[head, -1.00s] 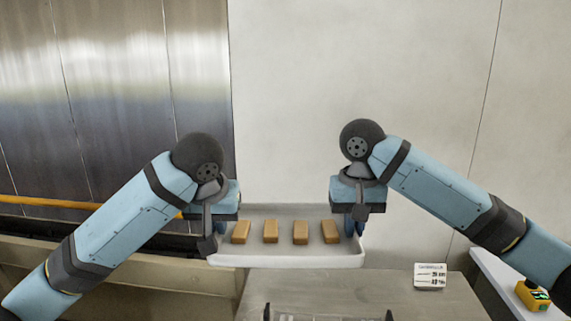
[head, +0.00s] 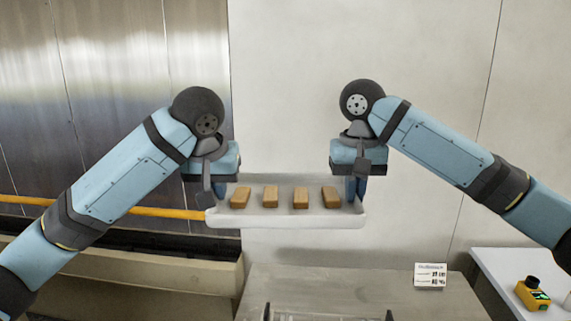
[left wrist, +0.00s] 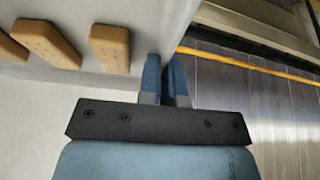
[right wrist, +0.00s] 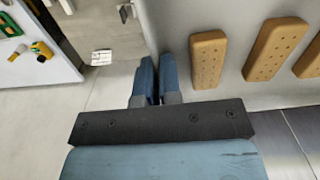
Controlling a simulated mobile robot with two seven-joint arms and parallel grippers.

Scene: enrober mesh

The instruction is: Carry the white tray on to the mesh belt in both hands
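The white tray (head: 285,222) hangs level in the air, clear of the steel table. Several brown biscuit-like bars (head: 270,197) lie in a row in it. My left gripper (head: 219,190) is shut on the tray's left end wall, and my right gripper (head: 355,190) is shut on its right end wall. The left wrist view shows the left fingers (left wrist: 164,82) closed on the wall; the right wrist view shows the right fingers (right wrist: 157,82) likewise. A dark strip (head: 120,238), perhaps the mesh belt, lies at the left; its mesh is too small to tell.
The steel table (head: 350,284) below the tray is bare in the middle and bears a small printed card (head: 430,275). A beige-edged trough (head: 150,262) and a yellow rail (head: 110,208) run along the left. A white side table (head: 500,268) at right holds a yellow device (head: 532,294).

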